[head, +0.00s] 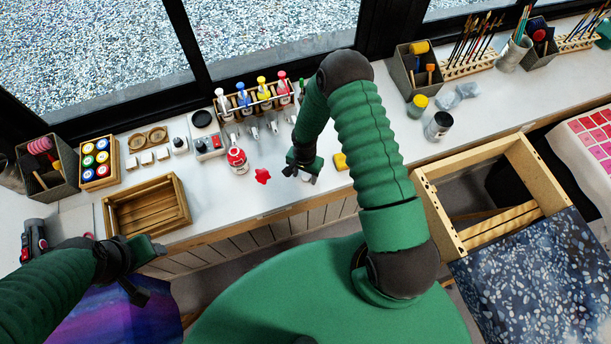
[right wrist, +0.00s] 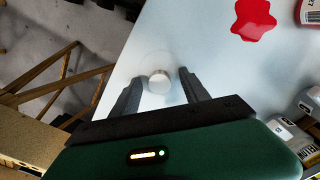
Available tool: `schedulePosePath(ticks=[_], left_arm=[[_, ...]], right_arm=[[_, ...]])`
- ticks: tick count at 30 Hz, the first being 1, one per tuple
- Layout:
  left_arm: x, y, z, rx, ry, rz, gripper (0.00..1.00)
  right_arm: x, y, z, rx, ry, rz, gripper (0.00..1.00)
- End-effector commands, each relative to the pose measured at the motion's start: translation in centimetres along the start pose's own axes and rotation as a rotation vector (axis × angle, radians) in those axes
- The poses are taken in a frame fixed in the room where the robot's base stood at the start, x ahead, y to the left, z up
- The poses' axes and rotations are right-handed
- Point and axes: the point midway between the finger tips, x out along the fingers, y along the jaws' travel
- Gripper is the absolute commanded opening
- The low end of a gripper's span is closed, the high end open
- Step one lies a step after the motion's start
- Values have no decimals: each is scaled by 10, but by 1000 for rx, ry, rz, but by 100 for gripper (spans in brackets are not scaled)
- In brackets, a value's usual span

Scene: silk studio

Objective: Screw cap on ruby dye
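The ruby dye bottle (head: 237,158), with a red body and pale label, stands on the white counter. Part of a red-and-white container (right wrist: 309,12) shows at the top right of the right wrist view. A small round silvery cap (right wrist: 158,82) lies on the counter near its front edge. My right gripper (right wrist: 156,88) is open, with one finger on each side of the cap and gaps between. In the head view my right gripper (head: 302,174) hides most of the cap. My left gripper (head: 147,272) looks open and empty at the counter's front left.
A red spill (head: 262,176) lies between the bottle and my right gripper. A rack of dye bottles (head: 253,102) stands behind.

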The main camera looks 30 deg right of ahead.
Motion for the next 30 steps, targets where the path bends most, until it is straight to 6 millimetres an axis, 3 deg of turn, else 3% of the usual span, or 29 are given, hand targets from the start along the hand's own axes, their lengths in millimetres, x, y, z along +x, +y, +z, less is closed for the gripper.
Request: schedulePosePath(ticks=[1, 12, 23, 30], left_arm=[[0, 0, 0, 0, 0, 0, 54], [0, 0, 0, 0, 0, 0, 54], [2, 0, 0, 0, 0, 0, 54], [15, 0, 4, 0, 0, 0, 54]], right_arm=[[0, 0, -1, 1, -1, 0, 45], [0, 2, -2, 2, -1, 0, 0], [-2, 2, -2, 3, 0, 1, 0], [-27, 1, -3, 4, 2, -3, 0]])
